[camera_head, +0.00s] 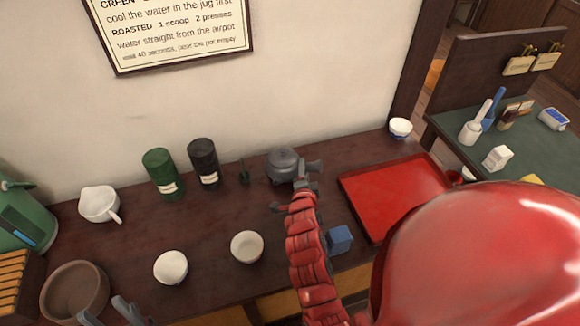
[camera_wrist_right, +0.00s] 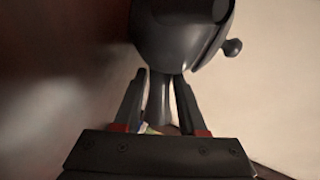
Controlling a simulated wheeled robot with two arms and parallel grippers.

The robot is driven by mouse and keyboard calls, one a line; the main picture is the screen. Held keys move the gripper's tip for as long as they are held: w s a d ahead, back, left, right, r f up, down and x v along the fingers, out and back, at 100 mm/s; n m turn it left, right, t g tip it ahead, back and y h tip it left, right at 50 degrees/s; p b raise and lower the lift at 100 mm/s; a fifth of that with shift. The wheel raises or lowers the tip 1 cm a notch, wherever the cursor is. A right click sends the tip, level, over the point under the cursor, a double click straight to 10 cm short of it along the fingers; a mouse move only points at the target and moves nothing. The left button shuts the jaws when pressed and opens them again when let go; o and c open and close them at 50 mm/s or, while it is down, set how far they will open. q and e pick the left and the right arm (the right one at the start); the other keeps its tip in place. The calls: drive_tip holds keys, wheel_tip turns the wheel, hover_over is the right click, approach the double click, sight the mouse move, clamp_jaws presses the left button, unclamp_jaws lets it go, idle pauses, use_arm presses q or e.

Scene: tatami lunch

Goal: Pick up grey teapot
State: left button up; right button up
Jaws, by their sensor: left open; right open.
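The grey teapot (camera_head: 284,165) stands on the dark wooden counter near the wall, with a stubby part sticking out to its right. My right gripper (camera_head: 294,196) is at its near side, fingers spread. In the right wrist view the teapot's dark body (camera_wrist_right: 178,30) fills the top, with its lid knob to the right. A dark, flared part of it, like a handle, lies between the open fingers of my right gripper (camera_wrist_right: 160,78); I cannot tell whether they touch it. My left gripper (camera_head: 103,308) is open and empty at the bottom left, beside the brown bowl.
A red tray (camera_head: 395,190) lies right of the teapot; a blue cube (camera_head: 340,239) sits in front. A green canister (camera_head: 160,171), a black canister (camera_head: 204,162) and white bowls (camera_head: 247,246) stand to the left. A brown bowl (camera_head: 72,288) is at the front left.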

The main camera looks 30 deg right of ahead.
drive_tip(key=p+x, duration=0.1)
drive_tip(key=x, duration=0.3)
drive_tip(key=shift+w+d+r, duration=0.15)
drive_tip(key=shift+w+d+f, duration=0.15)
drive_tip(key=shift+w+f, duration=0.1)
clamp_jaws()
idle(1.1)
